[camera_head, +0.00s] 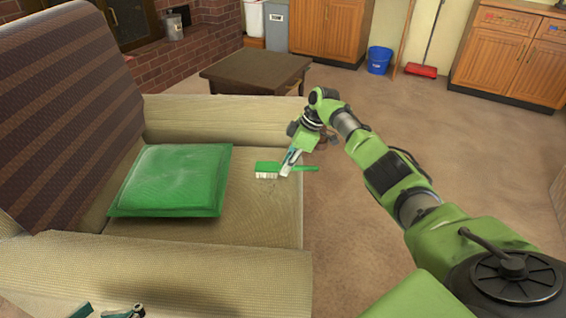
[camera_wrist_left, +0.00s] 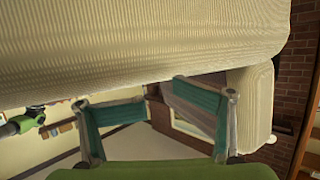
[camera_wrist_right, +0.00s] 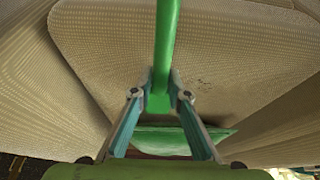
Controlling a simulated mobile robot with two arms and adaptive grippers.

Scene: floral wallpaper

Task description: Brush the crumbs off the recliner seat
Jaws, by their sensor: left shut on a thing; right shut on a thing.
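The recliner (camera_head: 195,270) has a tan seat and arms. A green brush (camera_head: 268,166) with pale bristles is just over the front part of the seat, bristles down; I cannot tell if they touch it. My right gripper (camera_head: 288,167) is shut on its green handle, also in the right wrist view (camera_wrist_right: 165,45). Small dark crumbs (camera_wrist_right: 203,82) lie on the seat, faint in the head view. My left gripper (camera_head: 108,313) is by the near arm's outer side, at the bottom edge. In the left wrist view its fingers are apart, against the recliner arm (camera_wrist_left: 150,50).
A green cushion (camera_head: 172,180) lies on the seat against the backrest. A dark low table (camera_head: 256,75) stands beyond the far arm. The floor in front is clear.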

